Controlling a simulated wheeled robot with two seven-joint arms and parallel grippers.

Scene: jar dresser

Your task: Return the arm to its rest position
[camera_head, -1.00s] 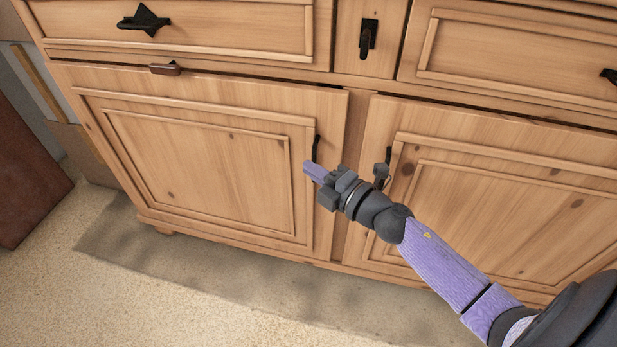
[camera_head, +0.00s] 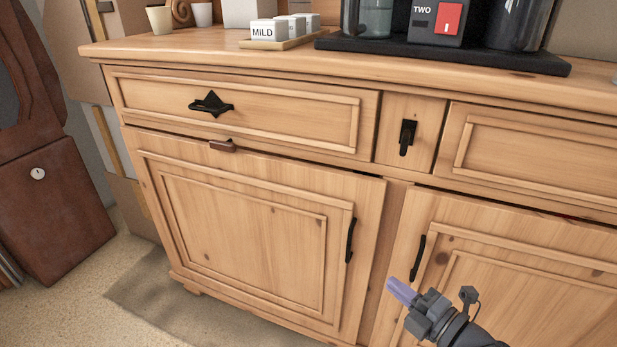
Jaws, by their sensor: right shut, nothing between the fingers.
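My right gripper (camera_head: 403,292) is at the lower right of the head view, in front of the dresser (camera_head: 395,215). Its purple fingers are shut with nothing between them. It is near the right lower door's black handle (camera_head: 418,258), a little below and left of it. It looks apart from the handle, though the exact gap is hard to judge. Both lower doors, the left door (camera_head: 250,240) and the right one, look closed. Most of my right arm is outside the frame. My left gripper is not in view.
On the dresser top stand a black tray (camera_head: 440,52) with jars and a box marked TWO (camera_head: 437,22), and a wooden board with small MILD boxes (camera_head: 270,30). The floor before the left door is clear.

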